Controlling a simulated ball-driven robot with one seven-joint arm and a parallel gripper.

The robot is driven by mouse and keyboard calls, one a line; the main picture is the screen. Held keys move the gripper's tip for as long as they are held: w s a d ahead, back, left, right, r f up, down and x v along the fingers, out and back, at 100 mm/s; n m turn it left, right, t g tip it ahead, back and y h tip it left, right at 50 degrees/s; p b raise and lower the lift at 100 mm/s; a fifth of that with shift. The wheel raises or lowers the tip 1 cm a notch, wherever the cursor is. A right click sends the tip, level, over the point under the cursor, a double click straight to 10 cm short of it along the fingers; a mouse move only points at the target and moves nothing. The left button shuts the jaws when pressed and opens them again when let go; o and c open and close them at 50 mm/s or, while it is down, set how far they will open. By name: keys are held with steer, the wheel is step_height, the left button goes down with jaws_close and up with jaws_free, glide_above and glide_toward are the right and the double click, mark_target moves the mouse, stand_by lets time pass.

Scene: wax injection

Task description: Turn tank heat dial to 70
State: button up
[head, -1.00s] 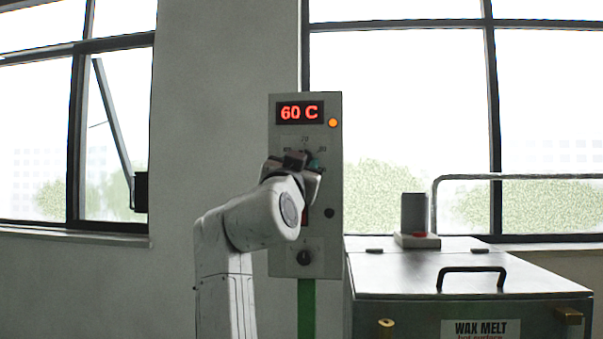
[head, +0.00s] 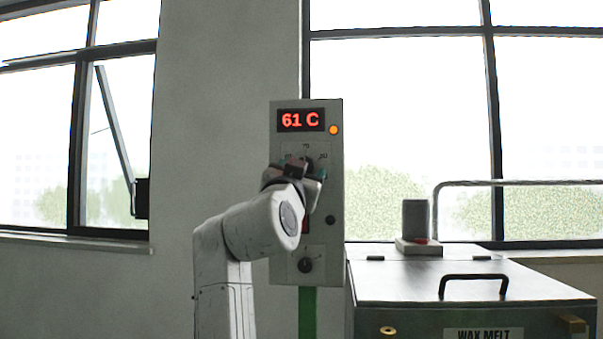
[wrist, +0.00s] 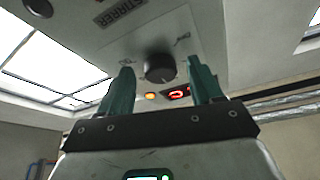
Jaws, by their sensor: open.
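The tank heat dial is a round black knob (wrist: 160,67) on the grey control panel (head: 288,225). In the wrist view it sits between the two teal fingers of my gripper (wrist: 160,66), which are open with a gap on each side. In the head view my gripper (head: 298,173) is in front of the panel and hides most of the dial (head: 307,160) and its scale; the pointer's setting cannot be read. The red display (head: 300,120) above reads 61 C, and an orange lamp (head: 334,130) is lit beside it.
A lower black knob (head: 305,265) sits on the panel below my gripper. The wax melt tank (head: 410,280), with a black lid handle (head: 473,279), stands to the right. A dark grey cylinder (head: 415,220) stands at its back. Windows are behind.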

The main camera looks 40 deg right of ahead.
steer(key=v, duration=1)
steer(key=shift+a+b, duration=0.2)
steer(key=shift+b, duration=0.1)
steer(key=shift+s+f, duration=0.1)
steer(key=shift+f, duration=0.05)
steer(key=w+f+n+t+y, duration=0.15)
steer(key=f+n+y, duration=0.25)
steer(key=f, duration=0.9)
steer(key=w+f+n+y, duration=0.2)
steer(key=f+n+y, duration=0.15)
steer(key=f, duration=0.85)
steer(key=s+a+f+n+g+y, duration=0.1)
steer(key=s+f+n+g+y, duration=0.2)
steer(key=f, duration=0.8)
steer(key=s+a+f+n+y, duration=0.1)
steer(key=s+f+y, duration=0.25)
steer(key=f, duration=0.65)
steer(key=s+a+f+n+g+y, duration=0.2)
steer(key=s+a+f+g, duration=0.15)
steer(key=s+f, duration=0.9)
steer(key=s+a+f+n+g+y, duration=0.25)
steer(key=s+f+g, duration=0.25)
steer(key=s+f, duration=0.7)
step_height(320, 180, up, 18)
steer(key=s+m+p, duration=0.1)
steer(key=s+p, duration=0.1)
steer(key=p, duration=1.3)
steer(key=shift+s+a+r+p, duration=0.15)
steer(key=shift+s+a+p, duration=0.05)
steer(key=shift+p, duration=0.1)
